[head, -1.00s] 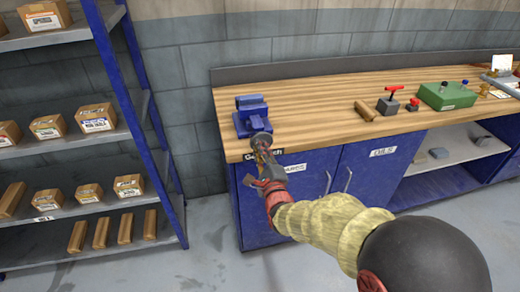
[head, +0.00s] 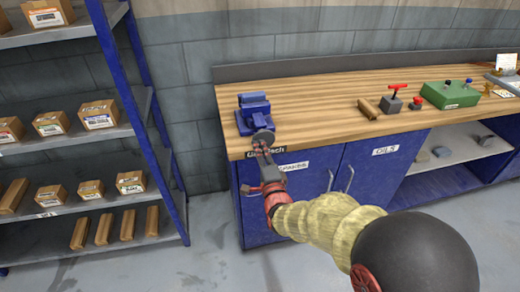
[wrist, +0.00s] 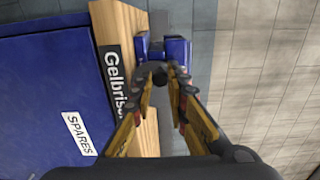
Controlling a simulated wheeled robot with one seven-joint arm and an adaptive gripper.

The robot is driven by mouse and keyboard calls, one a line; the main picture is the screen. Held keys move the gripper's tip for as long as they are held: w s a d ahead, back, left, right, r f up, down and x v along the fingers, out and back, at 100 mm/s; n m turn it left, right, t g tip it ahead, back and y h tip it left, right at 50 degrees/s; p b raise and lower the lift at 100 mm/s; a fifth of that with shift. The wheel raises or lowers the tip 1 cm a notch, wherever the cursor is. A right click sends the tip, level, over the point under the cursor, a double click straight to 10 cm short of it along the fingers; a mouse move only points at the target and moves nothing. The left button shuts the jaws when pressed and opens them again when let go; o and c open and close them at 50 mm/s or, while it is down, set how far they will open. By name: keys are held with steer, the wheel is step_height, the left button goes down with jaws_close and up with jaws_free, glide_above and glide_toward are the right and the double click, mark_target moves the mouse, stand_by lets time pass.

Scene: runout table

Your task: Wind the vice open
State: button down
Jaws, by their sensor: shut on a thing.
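The blue vice (head: 254,122) stands at the left front corner of the wooden bench top. A round dark grey handwheel (head: 264,136) sits on its front, at the bench edge. My gripper (head: 262,143) reaches up from the front and is shut on the handwheel. In the wrist view the blue vice (wrist: 178,50) lies just past my fingertips (wrist: 160,80), and the dark handwheel (wrist: 157,70) is between them. How far apart the vice jaws are is hard to tell.
The bench top (head: 310,110) is clear just right of the vice. Farther right are a wooden block (head: 368,108), a red-handled grey block (head: 393,102) and a green box (head: 450,95). Blue cabinet doors (head: 345,205) are below. A blue-framed shelf rack (head: 150,150) with boxes stands left.

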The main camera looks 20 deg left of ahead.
steer(key=shift+f+n, duration=0.25)
steer(key=shift+n, duration=0.35)
steer(key=n, duration=0.3)
steer(key=shift+f+n, duration=0.3)
steer(key=shift+f, duration=0.1)
steer(key=shift+d+f+n, duration=0.1)
steer(key=shift+f+n, duration=0.15)
steer(key=shift+n, duration=0.6)
steer(key=shift+f+n, duration=0.2)
steer(key=shift+n, duration=0.65)
steer(key=shift+w+d+f+n, duration=0.1)
steer(key=shift+d+f+n, duration=0.1)
steer(key=shift+n, duration=0.65)
steer(key=shift+w+d+f+n, duration=0.1)
steer(key=shift+f+n, duration=0.1)
steer(key=shift+n, duration=0.65)
